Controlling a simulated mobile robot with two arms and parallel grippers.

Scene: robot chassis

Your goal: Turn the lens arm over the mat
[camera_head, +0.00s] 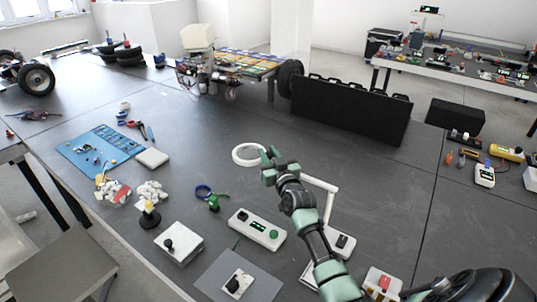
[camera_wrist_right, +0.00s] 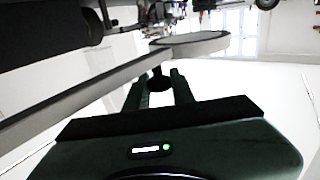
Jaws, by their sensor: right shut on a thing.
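The lens arm is a white jointed arm with a ring-shaped lens head (camera_head: 248,154) over the dark table and a white post and link (camera_head: 325,190) at the right. My right gripper (camera_head: 270,158) is at the right edge of the ring. In the right wrist view, the fingers (camera_wrist_right: 160,88) are shut on a small dark knob (camera_wrist_right: 159,80) just below the lens ring (camera_wrist_right: 190,43). The arm's long bar (camera_wrist_right: 85,88) runs to the left there. The blue mat (camera_head: 120,143) lies to the left, with small parts on it, apart from the ring. My left gripper is not in view.
A white box (camera_head: 152,158) lies beside the mat's right edge. White pieces (camera_head: 150,190), a green-and-blue tool (camera_head: 212,199) and a control box (camera_head: 257,229) lie in front. A black case (camera_head: 350,108) stands behind.

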